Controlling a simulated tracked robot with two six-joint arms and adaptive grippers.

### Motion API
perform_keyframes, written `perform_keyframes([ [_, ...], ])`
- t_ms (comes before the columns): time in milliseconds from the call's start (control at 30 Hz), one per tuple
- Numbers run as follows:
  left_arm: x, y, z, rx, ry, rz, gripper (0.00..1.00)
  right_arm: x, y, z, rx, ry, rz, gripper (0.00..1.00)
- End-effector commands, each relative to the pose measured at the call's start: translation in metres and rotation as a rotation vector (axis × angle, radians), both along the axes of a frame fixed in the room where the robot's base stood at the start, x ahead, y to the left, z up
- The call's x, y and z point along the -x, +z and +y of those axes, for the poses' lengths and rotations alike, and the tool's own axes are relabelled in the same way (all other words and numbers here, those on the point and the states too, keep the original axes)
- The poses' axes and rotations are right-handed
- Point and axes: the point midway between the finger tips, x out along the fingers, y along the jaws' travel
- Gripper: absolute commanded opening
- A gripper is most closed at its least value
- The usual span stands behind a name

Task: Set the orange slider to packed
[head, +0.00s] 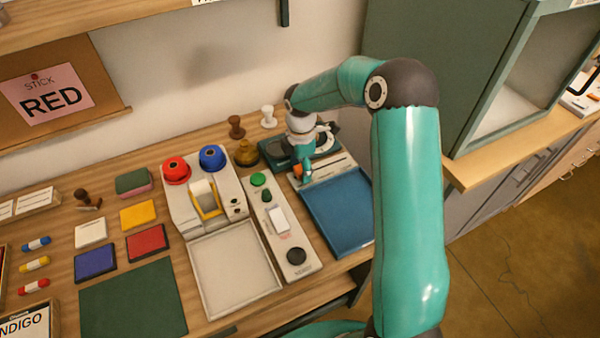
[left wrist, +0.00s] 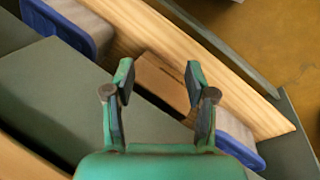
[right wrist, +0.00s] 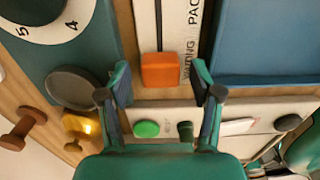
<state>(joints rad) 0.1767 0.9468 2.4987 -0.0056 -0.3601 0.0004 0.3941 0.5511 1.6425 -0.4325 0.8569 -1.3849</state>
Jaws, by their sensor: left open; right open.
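The orange slider (right wrist: 160,70) is a small block on a pale slotted strip (right wrist: 148,25). It sits beside the "WAITING" label, while the partly visible "PAC…" label is farther up the strip in the right wrist view. In the head view the slider (head: 298,171) shows small beside my right gripper (head: 305,176). My right gripper is open, with its fingertips on either side of the slider in the right wrist view; I cannot tell whether they touch it. My left gripper (left wrist: 159,74) is open and empty in the left wrist view and is outside the head view.
A blue tray (head: 345,240) lies right of the slider strip, and a teal dial unit (right wrist: 75,70) lies on its other side. A pale panel (head: 293,262) with a green button (head: 258,179) is close by. A brass-coloured knob (head: 246,156) and stamps stand behind.

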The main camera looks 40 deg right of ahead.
Motion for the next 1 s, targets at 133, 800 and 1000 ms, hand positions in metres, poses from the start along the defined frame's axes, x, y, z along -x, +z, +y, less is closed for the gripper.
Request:
perform_keyframes([
  [133, -0.0001, -0.002, 0.0, 0.0, 0.0, 0.0, 0.56, 0.0, -0.0032, -0.0001, 0.0, 0.0, 0.0, 0.65],
  [800, 0.0, -0.0016, 0.0001, 0.0, 0.0, 0.0, 0.56, -0.0003, -0.0026, 0.0, 0.0, 0.0, -0.001, 0.0],
  [1000, 0.0, -0.0011, 0.0, 0.0, 0.0, 0.0, 0.56, 0.0017, -0.0024, -0.0071, 0.0, -0.002, -0.001, 0.0],
])
